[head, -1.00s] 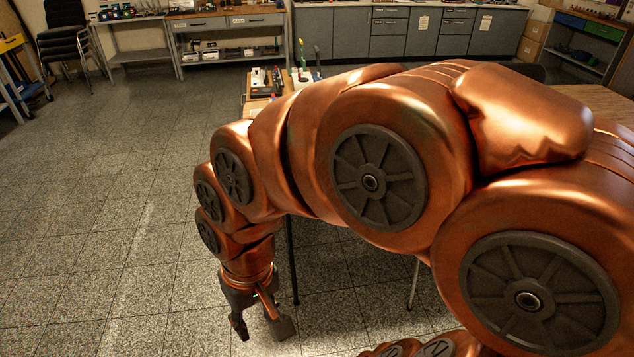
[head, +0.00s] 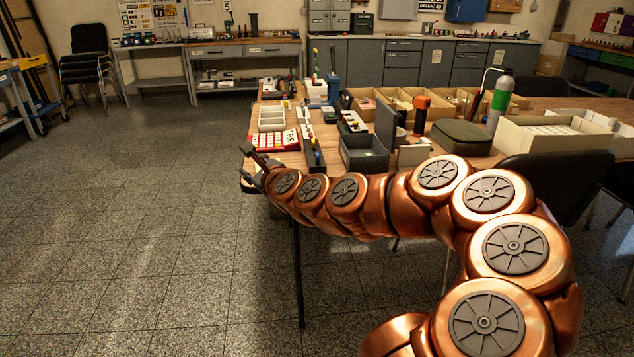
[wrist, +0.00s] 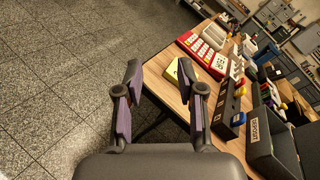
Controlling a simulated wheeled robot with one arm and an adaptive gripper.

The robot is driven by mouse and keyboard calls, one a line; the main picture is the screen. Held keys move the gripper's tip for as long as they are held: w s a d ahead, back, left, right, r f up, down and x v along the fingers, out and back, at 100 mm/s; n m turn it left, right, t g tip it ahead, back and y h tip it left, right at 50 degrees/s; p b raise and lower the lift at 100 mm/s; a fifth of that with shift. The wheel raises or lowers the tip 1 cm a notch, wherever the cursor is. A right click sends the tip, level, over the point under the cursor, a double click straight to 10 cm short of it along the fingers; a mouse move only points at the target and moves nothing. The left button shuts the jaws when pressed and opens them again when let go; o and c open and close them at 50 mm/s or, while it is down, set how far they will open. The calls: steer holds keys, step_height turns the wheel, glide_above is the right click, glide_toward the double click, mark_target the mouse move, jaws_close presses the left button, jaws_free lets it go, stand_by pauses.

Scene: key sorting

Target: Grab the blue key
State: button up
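My gripper (head: 246,164) is at the left front edge of the wooden table, its fingers spread with nothing between them. In the wrist view my gripper (wrist: 159,72) points over the table's corner. A long black holder (wrist: 229,105) stands to the right of the fingers, with small coloured pieces along it. A small blue piece (wrist: 238,119) sits at its near end, apart from the gripper; it is too small to tell its key shape. In the head view the black holder (head: 313,153) lies right of my gripper, with a yellow piece (head: 318,158) on it.
A red-and-white calculator-like box (head: 275,141) and a white tray (head: 272,117) lie behind the gripper. A dark open bin (head: 363,155) stands right of the holder. A yellow item (wrist: 172,72) lies near the right finger. The floor at left is clear.

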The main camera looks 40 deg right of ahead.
mark_target(318, 159)
steer(key=shift+s+d+f+m+g+h+b, duration=0.35)
steer(key=shift+d+f+m+h+b, duration=0.5)
steer(key=shift+d+m+h, duration=1.55)
steer(key=shift+s+d+f+m+g+h+b, duration=0.3)
steer(key=shift+d+f+m+b, duration=0.85)
steer(key=shift+d, duration=2.8)
steer(key=shift+s+d+f+m+g+h+b, duration=0.15)
steer(key=shift+s+d+f+m+h+b, duration=0.75)
steer(key=shift+d+m, duration=1.8)
steer(key=shift+n+h, duration=0.3)
steer(key=shift+n, duration=0.15)
steer(key=shift+r+x, duration=0.15)
steer(key=shift+x, duration=1.15)
steer(key=shift+r+x, duration=0.15)
steer(key=shift+x, duration=1.15)
steer(key=shift+s+d, duration=0.1)
steer(key=shift+d, duration=0.05)
jaws_close()
